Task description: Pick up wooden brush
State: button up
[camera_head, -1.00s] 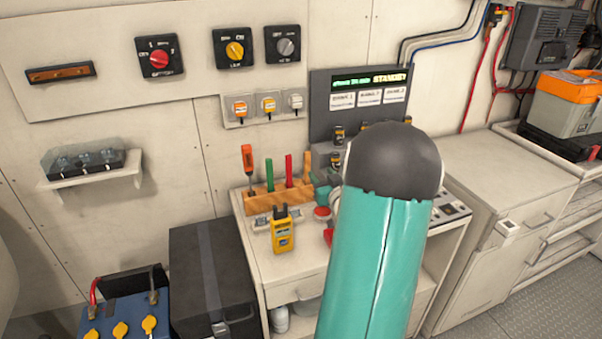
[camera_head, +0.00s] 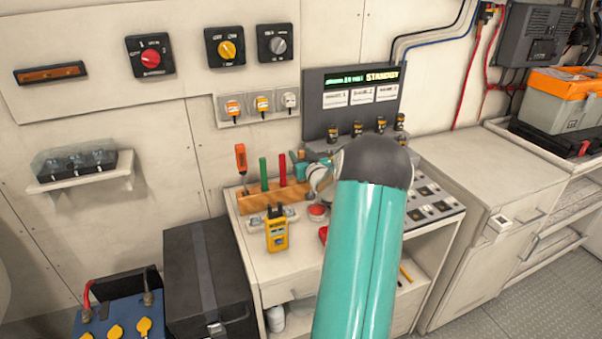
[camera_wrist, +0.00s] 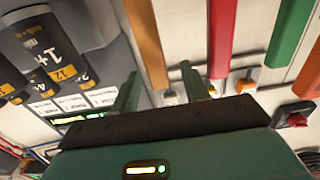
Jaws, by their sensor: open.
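A light-brown wooden handle (camera_wrist: 146,40), which looks like the wooden brush, hangs into the wrist view from the top. It appears between my gripper's (camera_wrist: 160,72) two green fingers, closer to the left one; I cannot tell whether it touches. My gripper is open. In the head view my gripper (camera_head: 304,170) is at the right end of the wooden tool rack (camera_head: 262,200), partly hidden by my arm. The brush cannot be made out clearly there. The red handle (camera_wrist: 221,38) and green handle (camera_wrist: 287,38) are to the right of the wooden one in the wrist view.
The rack also holds an orange-handled tool (camera_head: 241,158). A yellow meter (camera_head: 277,238) stands at the bench front. A grey standby panel (camera_head: 353,98) with several black cylinders rises behind. A black case (camera_head: 205,285) stands left of the bench.

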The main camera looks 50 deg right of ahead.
jog(key=shift+w+d, duration=0.25)
jog(key=shift+w, duration=0.15)
jog(key=shift+c, duration=0.3)
grip_shut()
jog(key=shift+r, duration=0.1)
